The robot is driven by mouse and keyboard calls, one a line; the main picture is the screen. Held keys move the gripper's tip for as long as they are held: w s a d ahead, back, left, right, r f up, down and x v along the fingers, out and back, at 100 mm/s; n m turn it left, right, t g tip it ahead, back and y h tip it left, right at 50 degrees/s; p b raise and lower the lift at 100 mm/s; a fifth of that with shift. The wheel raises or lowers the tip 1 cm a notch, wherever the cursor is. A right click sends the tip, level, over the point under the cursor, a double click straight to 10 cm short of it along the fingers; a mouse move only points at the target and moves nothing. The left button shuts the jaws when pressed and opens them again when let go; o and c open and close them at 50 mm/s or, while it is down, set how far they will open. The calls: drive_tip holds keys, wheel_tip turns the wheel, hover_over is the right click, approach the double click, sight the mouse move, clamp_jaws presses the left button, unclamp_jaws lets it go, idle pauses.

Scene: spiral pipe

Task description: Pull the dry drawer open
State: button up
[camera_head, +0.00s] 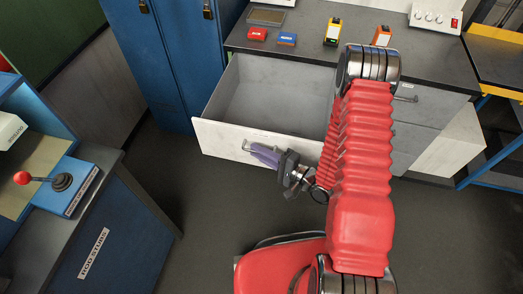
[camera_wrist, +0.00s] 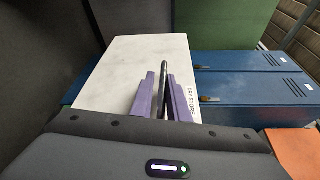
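The dry drawer (camera_head: 233,137) stands pulled well out of the grey cabinet, with its bare inside showing in the head view. In the wrist view its pale front (camera_wrist: 118,82) carries a label (camera_wrist: 191,103) reading DRY STORE. Its bar handle (camera_head: 247,147) also shows in the wrist view as a dark bar (camera_wrist: 164,88). My gripper (camera_head: 264,155) is at the handle, in front of the drawer. In the wrist view its purple fingers (camera_wrist: 161,97) lie close on both sides of the bar and appear shut on it.
Small red, blue, yellow and orange items stand on the dark cabinet top (camera_head: 304,47). Blue lockers (camera_head: 165,65) stand left of the drawer. A blue console with a red-knobbed lever (camera_head: 24,178) is at the left. The dark floor before the drawer is clear around my arm.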

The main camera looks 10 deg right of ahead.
drive_tip(key=o, duration=0.3)
drive_tip(key=shift+d, duration=0.15)
drive_tip(key=shift+o, duration=0.2)
drive_tip(key=shift+w+r, duration=0.1)
drive_tip(key=shift+d, duration=0.2)
drive_tip(key=f+v, duration=0.1)
drive_tip(key=v, duration=1.2)
drive_tip(key=shift+s+r, duration=0.3)
drive_tip(key=shift+r, duration=0.05)
